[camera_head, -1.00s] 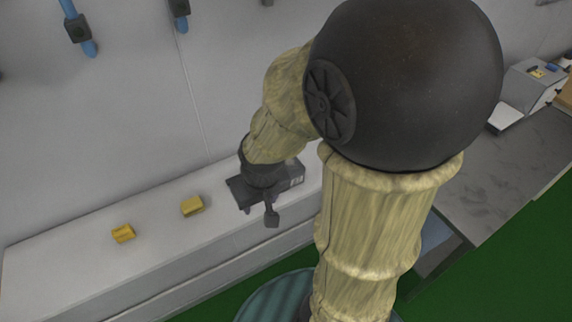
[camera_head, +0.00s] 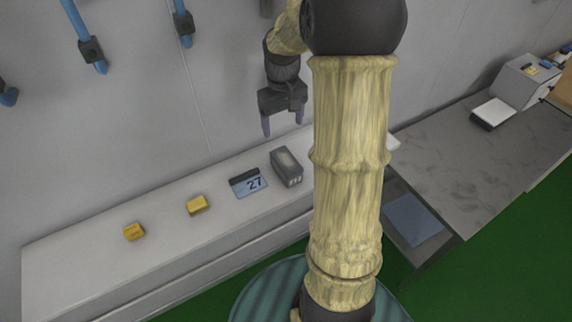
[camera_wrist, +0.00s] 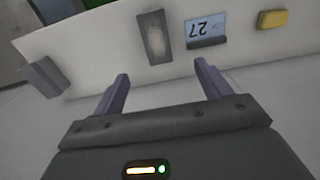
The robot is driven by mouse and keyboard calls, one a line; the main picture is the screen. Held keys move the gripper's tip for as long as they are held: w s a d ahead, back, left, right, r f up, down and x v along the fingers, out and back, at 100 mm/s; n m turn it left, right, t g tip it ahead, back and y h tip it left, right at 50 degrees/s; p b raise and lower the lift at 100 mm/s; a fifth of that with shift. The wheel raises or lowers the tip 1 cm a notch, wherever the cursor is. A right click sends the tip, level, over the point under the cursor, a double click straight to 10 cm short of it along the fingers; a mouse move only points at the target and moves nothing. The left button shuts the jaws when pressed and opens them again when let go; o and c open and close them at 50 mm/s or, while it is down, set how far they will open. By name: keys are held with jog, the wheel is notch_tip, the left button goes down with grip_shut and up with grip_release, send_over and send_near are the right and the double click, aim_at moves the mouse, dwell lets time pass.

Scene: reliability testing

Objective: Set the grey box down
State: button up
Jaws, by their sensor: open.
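The grey box (camera_head: 286,167) stands on the white bench, just right of a blue card marked 27 (camera_head: 249,184). In the wrist view the grey box (camera_wrist: 155,37) lies beyond my fingertips, beside the card (camera_wrist: 206,30). My gripper (camera_head: 283,126) is above and behind the box, apart from it. Its two purple fingers are spread with nothing between them, as the wrist view also shows (camera_wrist: 161,70).
Two yellow blocks (camera_head: 196,205) (camera_head: 134,231) sit on the white bench (camera_head: 75,255) left of the card. Blue-handled tools (camera_head: 86,40) hang on the wall. A grey table (camera_head: 480,165) with a machine (camera_head: 527,80) stands to the right.

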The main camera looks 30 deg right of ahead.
aim_at(286, 160)
notch_tip(286, 160, down, 12)
jog(key=p, duration=0.2)
jog(key=shift+s+d+f+p, duration=0.1)
jog(key=shift+d+p, duration=0.05)
jog(key=shift+p, duration=0.25)
jog(key=shift+d+f+p, duration=0.15)
jog(key=shift+f+p, duration=0.5)
jog(key=shift+f, duration=0.65)
jog(key=shift+d+f+p, duration=0.1)
jog(key=shift+f+p, duration=0.5)
jog(key=shift+f, duration=0.7)
jog(key=shift+s, duration=0.1)
jog(key=c, duration=1.5)
jog(key=shift+r, duration=0.1)
notch_tip(286, 160, up, 10)
jog(key=b, duration=0.2)
jog(key=shift+b, duration=0.35)
